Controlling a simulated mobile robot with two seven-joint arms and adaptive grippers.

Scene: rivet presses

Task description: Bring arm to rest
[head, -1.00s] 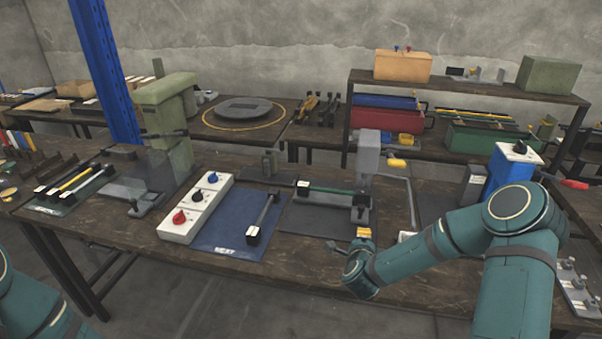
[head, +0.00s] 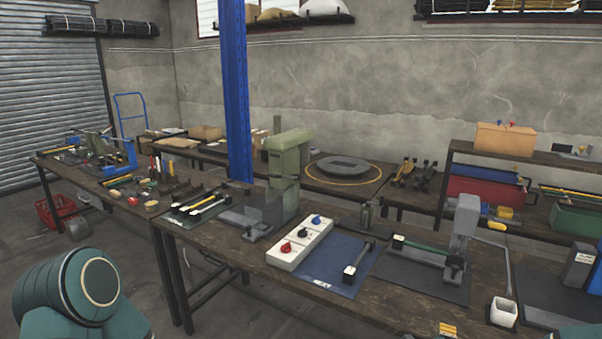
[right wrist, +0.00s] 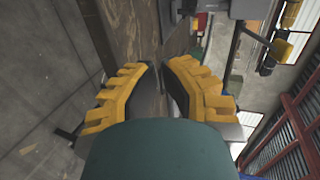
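My right gripper (right wrist: 164,72) shows in the right wrist view with two yellow, ribbed fingers. A gap is visible between them, and nothing is held. In the head view only a small yellow piece, seemingly of this gripper, shows at the bottom edge, and a teal piece of my right arm (head: 580,333) is at the lower right. My left arm (head: 75,295) shows as a teal joint at the lower left; its gripper is out of view.
A blue post (head: 235,95) stands behind. The floor at front left is open.

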